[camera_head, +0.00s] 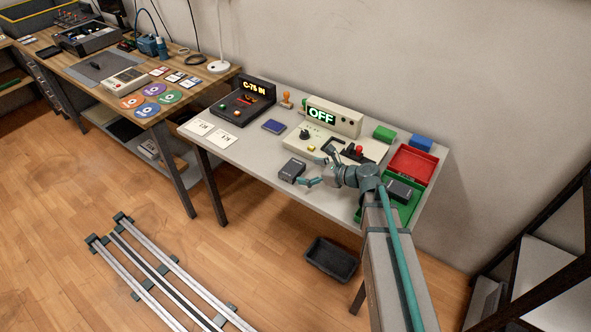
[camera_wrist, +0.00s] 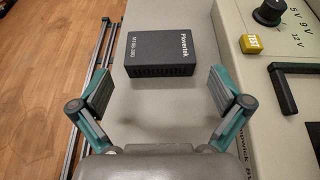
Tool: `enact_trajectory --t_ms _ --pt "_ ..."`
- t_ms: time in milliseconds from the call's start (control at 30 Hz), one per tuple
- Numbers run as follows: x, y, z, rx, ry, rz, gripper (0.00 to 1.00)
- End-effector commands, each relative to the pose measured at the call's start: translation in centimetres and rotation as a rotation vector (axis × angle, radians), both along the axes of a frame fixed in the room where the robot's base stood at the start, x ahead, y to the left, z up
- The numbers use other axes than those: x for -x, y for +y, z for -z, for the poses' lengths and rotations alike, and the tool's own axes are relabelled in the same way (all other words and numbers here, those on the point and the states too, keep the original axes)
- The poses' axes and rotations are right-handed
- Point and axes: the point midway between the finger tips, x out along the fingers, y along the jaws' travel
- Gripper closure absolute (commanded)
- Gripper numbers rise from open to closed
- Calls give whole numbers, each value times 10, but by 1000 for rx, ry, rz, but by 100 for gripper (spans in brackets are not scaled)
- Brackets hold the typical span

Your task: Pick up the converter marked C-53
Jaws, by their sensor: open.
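A dark grey converter box (camera_head: 292,169) lies near the front edge of the grey table.
A beige bench device (camera_head: 333,117) reading "OFF" stands behind my gripper; its knob and yellow button (camera_wrist: 250,44) are close on the right. A black device (camera_head: 247,101) shows "C-75 IN". A red tray (camera_head: 412,164) is at right, a black bin (camera_head: 331,260) on the floor.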

Motion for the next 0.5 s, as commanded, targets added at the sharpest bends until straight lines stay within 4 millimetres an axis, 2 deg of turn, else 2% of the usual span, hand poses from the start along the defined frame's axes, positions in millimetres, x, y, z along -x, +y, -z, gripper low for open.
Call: enact_trajectory --t_ms 100,367,500 --pt "-8 13 6 0 1 -2 0" --pt "-16 26 10 -1 1 -1 0" --pt "-25 42 17 0 2 -2 0"
